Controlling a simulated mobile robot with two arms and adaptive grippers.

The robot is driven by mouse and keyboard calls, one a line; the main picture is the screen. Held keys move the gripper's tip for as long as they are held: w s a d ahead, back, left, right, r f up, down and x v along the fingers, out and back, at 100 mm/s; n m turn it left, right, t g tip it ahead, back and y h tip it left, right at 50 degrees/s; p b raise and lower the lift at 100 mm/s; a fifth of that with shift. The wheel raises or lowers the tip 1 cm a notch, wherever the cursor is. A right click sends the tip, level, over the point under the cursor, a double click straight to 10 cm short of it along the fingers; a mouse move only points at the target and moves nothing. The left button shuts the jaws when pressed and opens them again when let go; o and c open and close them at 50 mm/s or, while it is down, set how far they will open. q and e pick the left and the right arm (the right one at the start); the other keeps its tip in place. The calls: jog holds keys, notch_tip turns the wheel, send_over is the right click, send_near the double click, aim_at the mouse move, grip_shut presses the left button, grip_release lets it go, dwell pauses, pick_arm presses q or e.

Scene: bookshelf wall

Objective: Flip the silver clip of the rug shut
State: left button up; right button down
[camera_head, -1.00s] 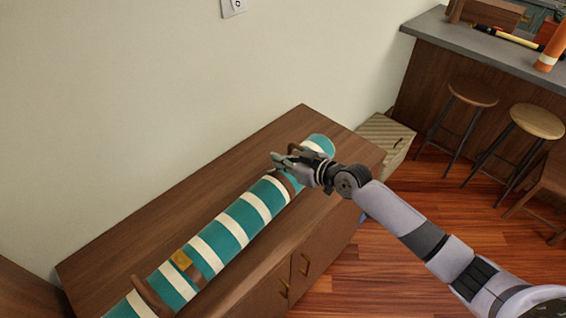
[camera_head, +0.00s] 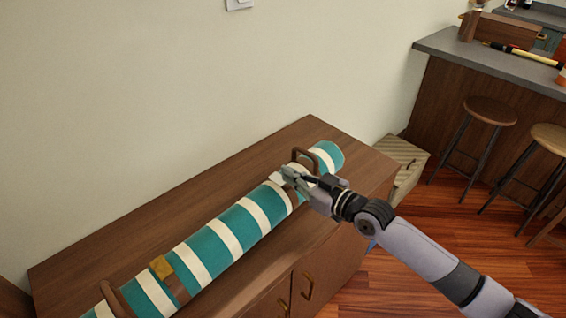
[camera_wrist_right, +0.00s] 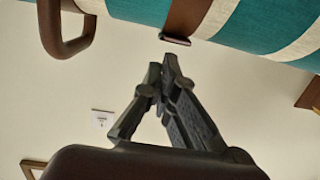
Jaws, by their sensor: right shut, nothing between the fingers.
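The rolled rug (camera_head: 222,241), teal with cream stripes, lies along the wooden cabinet top. It also fills the top of the right wrist view (camera_wrist_right: 258,22). A brown strap (camera_wrist_right: 187,16) wraps it there, with a small metal piece (camera_wrist_right: 175,40) at its edge, perhaps the silver clip; whether it is open I cannot tell. A gold clip (camera_head: 161,267) sits on the other strap. My right gripper (camera_head: 288,178) is at the rug's far-end strap, partly hiding it. In the right wrist view its fingers (camera_wrist_right: 163,72) are shut and empty, just short of the metal piece.
Brown handles arch from the rug, one near the far end (camera_head: 304,154) beside my right gripper and one at the near end (camera_head: 115,300). The cabinet top (camera_head: 190,207) is bare behind the rug, up to the wall. A box, stools (camera_head: 491,110) and a counter stand right.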

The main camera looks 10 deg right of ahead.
notch_tip(320, 180, up, 4)
jog(key=p, duration=0.3)
pick_arm(q)
jog(key=b, duration=0.1)
jog(key=d+b, duration=0.1)
jog(key=b, duration=0.1)
jog(key=shift+s+r, duration=0.15)
jog(key=shift+s, duration=0.1)
pick_arm(e)
jog(key=s+d+f, duration=0.3)
jog(key=s+d, duration=0.2)
jog(key=s, duration=0.2)
jog(key=shift+s+d+f, duration=0.25)
jog(key=shift+s+d, duration=0.05)
jog(key=shift+d, duration=0.1)
